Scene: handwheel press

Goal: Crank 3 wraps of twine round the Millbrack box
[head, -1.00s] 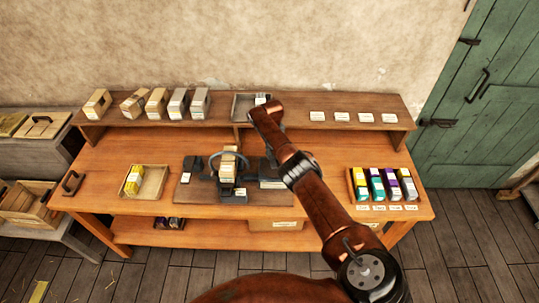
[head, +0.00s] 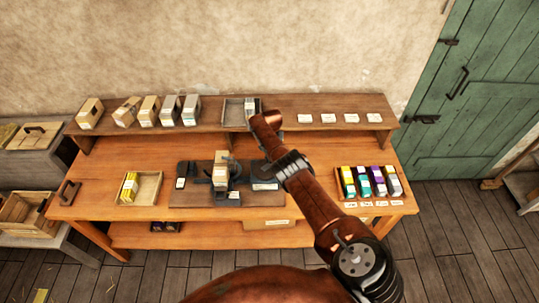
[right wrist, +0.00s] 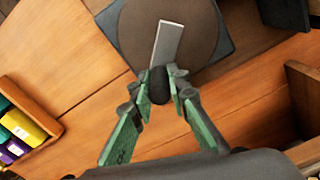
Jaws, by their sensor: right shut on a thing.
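A pale box (head: 221,158) stands upright in the dark fixture at the middle of the bench; I cannot read its name. A dark ring (head: 211,180) sits around its lower part, only partly visible. In the right wrist view a brown round disc (right wrist: 205,38) on a dark square base carries a grey crank arm (right wrist: 167,42) with a black knob (right wrist: 158,86). My right gripper (right wrist: 160,88) has its green fingers closed on this knob. In the head view my right arm hides the gripper and most of the crank. My left gripper is out of view.
Several boxes (head: 150,110) and a tray (head: 232,112) stand on the back shelf. A wooden tray (head: 152,188) with yellow packs lies left of the fixture. A rack of coloured spools or packs (head: 349,187) is at the right. A green door (head: 465,125) is beyond.

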